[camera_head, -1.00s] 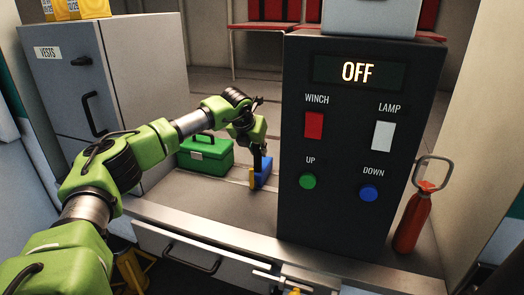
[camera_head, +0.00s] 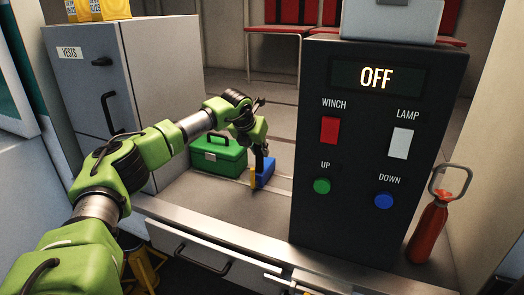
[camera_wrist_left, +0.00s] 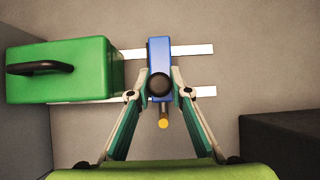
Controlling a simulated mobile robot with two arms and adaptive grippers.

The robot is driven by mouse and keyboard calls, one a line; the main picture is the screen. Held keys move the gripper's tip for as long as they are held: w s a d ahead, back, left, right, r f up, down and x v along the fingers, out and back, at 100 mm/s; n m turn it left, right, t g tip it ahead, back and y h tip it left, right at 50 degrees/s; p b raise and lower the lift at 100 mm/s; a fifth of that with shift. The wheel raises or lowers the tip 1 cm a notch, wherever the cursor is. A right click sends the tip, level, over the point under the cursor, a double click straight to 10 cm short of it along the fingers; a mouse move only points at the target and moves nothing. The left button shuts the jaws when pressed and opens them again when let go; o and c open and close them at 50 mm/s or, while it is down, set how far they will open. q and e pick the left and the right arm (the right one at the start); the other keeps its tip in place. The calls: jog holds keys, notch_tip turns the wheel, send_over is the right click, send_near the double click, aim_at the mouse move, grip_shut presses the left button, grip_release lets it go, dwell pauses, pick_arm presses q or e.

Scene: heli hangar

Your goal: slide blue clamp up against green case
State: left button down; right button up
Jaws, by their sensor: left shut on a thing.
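The green case (camera_head: 219,160), with a dark handle on top, stands on the bench beside the grey cabinet. It also shows at the left of the left wrist view (camera_wrist_left: 85,75). The blue clamp (camera_head: 266,173), with a yellow part, stands on the bench to the right of the case. In the left wrist view the clamp (camera_wrist_left: 159,53) is between my fingertips, with a narrow gap between it and the case's right side. My left gripper (camera_head: 260,160) points down from above and is shut on the clamp; its fingertips also show in the wrist view (camera_wrist_left: 160,84). My right gripper is not in view.
A dark control box (camera_head: 375,150) reading OFF stands right of the clamp, with bare bench between them. The grey cabinet (camera_head: 130,90) is behind and left of the case. A red bottle (camera_head: 428,230) stands at the right. A drawer (camera_head: 205,255) is below the bench edge.

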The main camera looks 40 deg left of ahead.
pick_arm(q)
jog(key=shift+a, duration=0.2)
jog(key=s+a, duration=0.1)
jog(key=a, duration=0.5)
jog(key=shift+s+p, duration=0.25)
jog(key=shift+p, duration=0.2)
jog(key=c, duration=1.7)
grip_release()
jog(key=shift+a, duration=0.15)
jog(key=shift+r, duration=0.1)
jog(key=p+v, duration=0.3)
jog(key=v, duration=0.6)
jog(key=shift+p, duration=0.4)
